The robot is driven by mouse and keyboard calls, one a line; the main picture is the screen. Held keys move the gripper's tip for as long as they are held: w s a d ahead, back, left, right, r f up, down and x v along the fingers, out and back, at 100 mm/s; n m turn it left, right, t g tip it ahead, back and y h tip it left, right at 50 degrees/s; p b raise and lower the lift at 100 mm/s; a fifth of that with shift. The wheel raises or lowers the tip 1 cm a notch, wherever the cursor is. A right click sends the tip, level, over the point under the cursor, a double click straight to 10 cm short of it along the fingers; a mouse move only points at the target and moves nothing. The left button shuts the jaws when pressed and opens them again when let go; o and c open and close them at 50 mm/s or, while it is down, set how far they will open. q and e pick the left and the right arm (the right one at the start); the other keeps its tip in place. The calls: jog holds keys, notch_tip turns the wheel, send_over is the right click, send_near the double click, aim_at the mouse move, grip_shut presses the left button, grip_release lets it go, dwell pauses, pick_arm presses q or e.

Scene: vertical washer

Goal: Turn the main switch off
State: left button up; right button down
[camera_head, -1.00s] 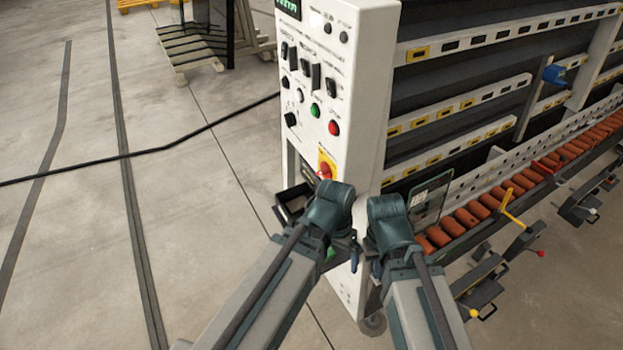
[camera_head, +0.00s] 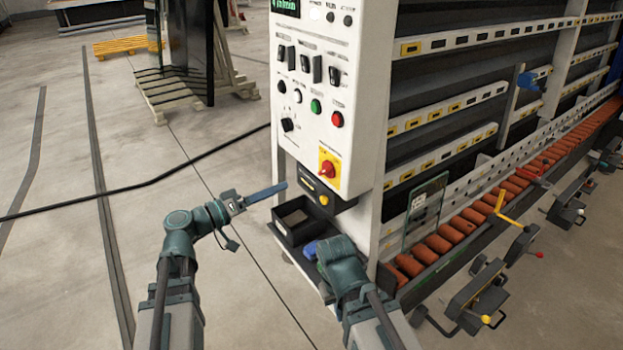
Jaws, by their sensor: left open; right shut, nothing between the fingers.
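The main switch (camera_head: 328,169) is a red rotary knob on a yellow plate, low on the front of the white control panel (camera_head: 355,60). Its exact knob angle is too small to read. My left gripper (camera_head: 282,187) is left of the panel and a little below the switch, apart from it. Its blue fingers point right toward the panel, and it is open and empty. My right gripper (camera_head: 311,250) is below the panel, near the black bin. It is mostly hidden behind its own wrist, with only a blue part showing, and it is shut and empty.
Other knobs and buttons sit above the switch, including a red button (camera_head: 337,119) and a green button (camera_head: 316,106). A black open bin (camera_head: 290,237) is below the panel. The roller conveyor (camera_head: 439,243) runs right. A black cable (camera_head: 120,192) crosses the open floor at left.

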aim_at(321, 172)
pick_arm(q)
jog(key=x, duration=1.4)
jog(key=shift+c, duration=0.3)
